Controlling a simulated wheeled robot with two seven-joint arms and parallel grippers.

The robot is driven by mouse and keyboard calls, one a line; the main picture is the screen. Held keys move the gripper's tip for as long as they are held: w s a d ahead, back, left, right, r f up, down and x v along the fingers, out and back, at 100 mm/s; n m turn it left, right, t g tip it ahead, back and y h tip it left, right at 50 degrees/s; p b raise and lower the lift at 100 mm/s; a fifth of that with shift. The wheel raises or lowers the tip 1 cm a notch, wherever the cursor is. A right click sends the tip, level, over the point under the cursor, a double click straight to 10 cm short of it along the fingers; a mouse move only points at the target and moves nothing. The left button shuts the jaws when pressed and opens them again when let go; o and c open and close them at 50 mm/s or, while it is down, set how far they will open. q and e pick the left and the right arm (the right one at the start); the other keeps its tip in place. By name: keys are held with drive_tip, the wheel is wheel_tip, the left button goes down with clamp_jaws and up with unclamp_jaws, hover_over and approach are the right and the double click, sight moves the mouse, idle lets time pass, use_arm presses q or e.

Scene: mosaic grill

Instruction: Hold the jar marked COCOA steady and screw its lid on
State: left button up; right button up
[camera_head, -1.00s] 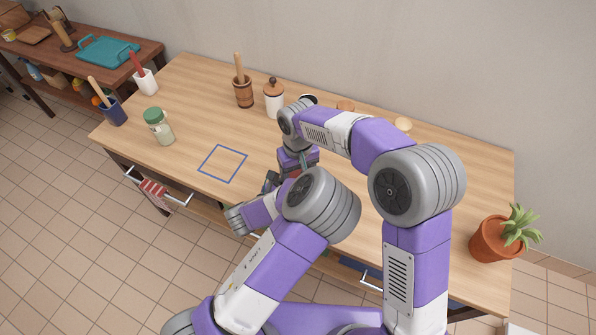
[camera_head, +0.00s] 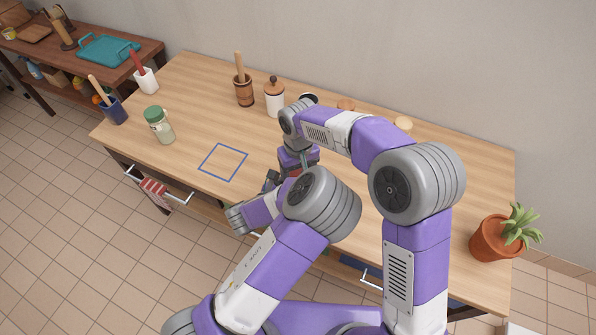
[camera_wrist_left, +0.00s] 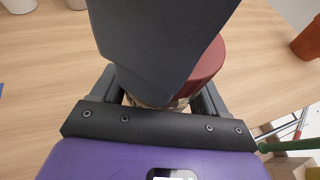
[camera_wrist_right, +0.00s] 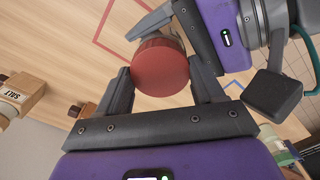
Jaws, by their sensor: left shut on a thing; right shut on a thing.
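A jar with a red lid is between my grippers. Its glass body (camera_wrist_left: 150,100) shows only as a sliver in the left wrist view, between the fingers of my left gripper (camera_wrist_left: 155,95), which is shut on it. The red lid (camera_wrist_right: 160,68) faces the right wrist camera, and my right gripper (camera_wrist_right: 160,85) is shut around its sides. The lid also shows in the left wrist view (camera_wrist_left: 208,66), at the jar's top, partly behind a dark finger. No COCOA marking is visible, and I cannot tell how tightly the lid sits.
A green-lidded jar (camera_head: 159,126) stands at the left of the table (camera_head: 200,110), near a blue square outline (camera_head: 223,162). A wooden mortar (camera_head: 243,91) and white canister (camera_head: 274,98) stand at the back. A SALT container (camera_wrist_right: 22,94) shows in the right wrist view. A potted plant (camera_head: 497,238) stands at right.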

drive_tip(key=shift+w+d+f, duration=0.1)
drive_tip(key=shift+d, duration=0.15)
drive_tip(key=shift+s+a+r, duration=0.15)
drive_tip(key=shift+s+r, duration=0.05)
drive_tip(key=shift+r, duration=0.15)
idle(0.3)
drive_tip(key=shift+a+r, duration=0.1)
drive_tip(key=shift+r, duration=0.15)
idle(0.4)
drive_tip(key=shift+w+f, duration=0.15)
drive_tip(key=shift+f, duration=0.55)
drive_tip(key=shift+f, duration=0.15)
idle(0.4)
drive_tip(key=o, duration=0.7)
